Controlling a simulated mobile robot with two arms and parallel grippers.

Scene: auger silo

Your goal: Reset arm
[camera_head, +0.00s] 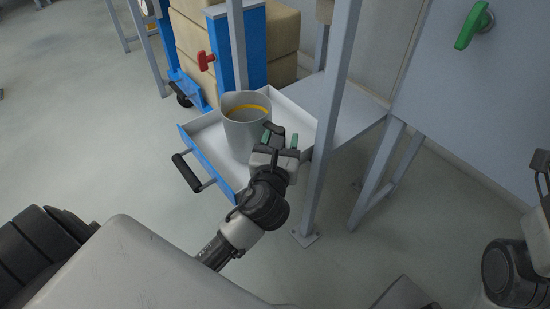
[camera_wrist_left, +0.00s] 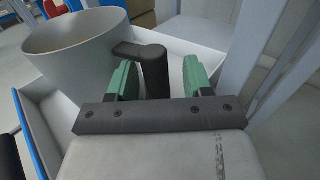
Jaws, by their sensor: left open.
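My left gripper (camera_head: 281,137) is at the right side of a grey cup-like container (camera_head: 243,132) with a yellow band inside. In the left wrist view, the green fingertips (camera_wrist_left: 158,78) are apart. The container's dark handle (camera_wrist_left: 152,65) lies between them, with a visible gap to the right finger; contact on the left side cannot be told. The container (camera_wrist_left: 75,60) stands upright in a blue-fronted tray (camera_head: 205,165). My right arm shows only in part at the right edge, and its gripper is out of the picture.
The tray has a black handle (camera_head: 187,172) in front. A grey metal post (camera_head: 328,135) rises just right of my left gripper. Floor at left is clear.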

